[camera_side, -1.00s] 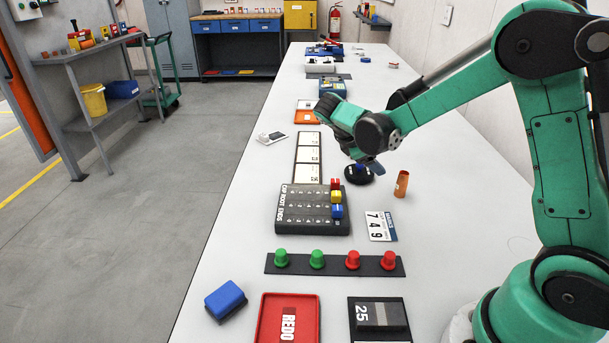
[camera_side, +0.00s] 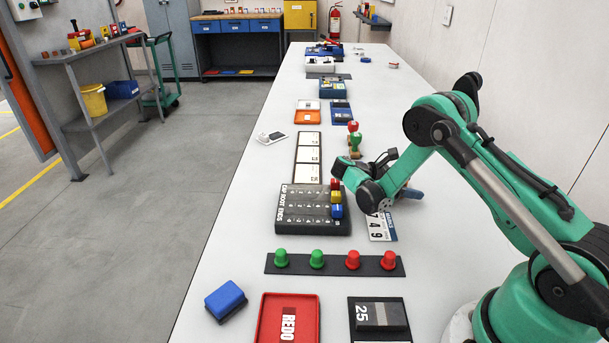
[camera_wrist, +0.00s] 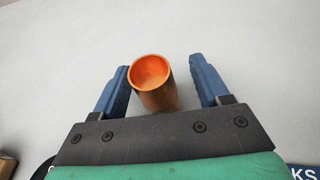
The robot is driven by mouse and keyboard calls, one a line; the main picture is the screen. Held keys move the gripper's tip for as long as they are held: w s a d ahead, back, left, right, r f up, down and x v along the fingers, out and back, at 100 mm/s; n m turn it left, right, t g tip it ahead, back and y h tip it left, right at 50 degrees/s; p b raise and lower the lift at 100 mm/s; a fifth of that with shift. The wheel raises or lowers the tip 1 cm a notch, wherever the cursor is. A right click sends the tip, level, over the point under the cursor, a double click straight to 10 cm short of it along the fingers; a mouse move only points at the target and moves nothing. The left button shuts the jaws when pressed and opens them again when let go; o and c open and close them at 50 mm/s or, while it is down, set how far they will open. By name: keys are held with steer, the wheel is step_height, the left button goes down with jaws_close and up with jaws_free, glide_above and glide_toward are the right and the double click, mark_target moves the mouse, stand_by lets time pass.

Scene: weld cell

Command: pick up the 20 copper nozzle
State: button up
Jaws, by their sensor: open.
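The copper nozzle (camera_wrist: 156,88) is an orange-brown tube with an open round mouth, standing on the pale bench in the wrist view. My gripper (camera_wrist: 158,68) is open, with one blue finger on each side of the nozzle. The nozzle sits closer to the left finger, and I cannot tell whether they touch. No number shows on the part I see. In the side view my gripper (camera_side: 409,192) is low over the bench, and the arm hides the nozzle there.
A white card reading 749 (camera_side: 381,226) lies just in front of my gripper. A dark rack (camera_side: 311,222) with coloured blocks stands to its left. Red and green knobbed pieces (camera_side: 354,140) stand behind. Bench to the right of the card is clear.

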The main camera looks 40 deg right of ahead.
steer(key=shift+d, duration=0.1)
jaws_close()
steer(key=shift+r, duration=0.1)
stand_by(0.3)
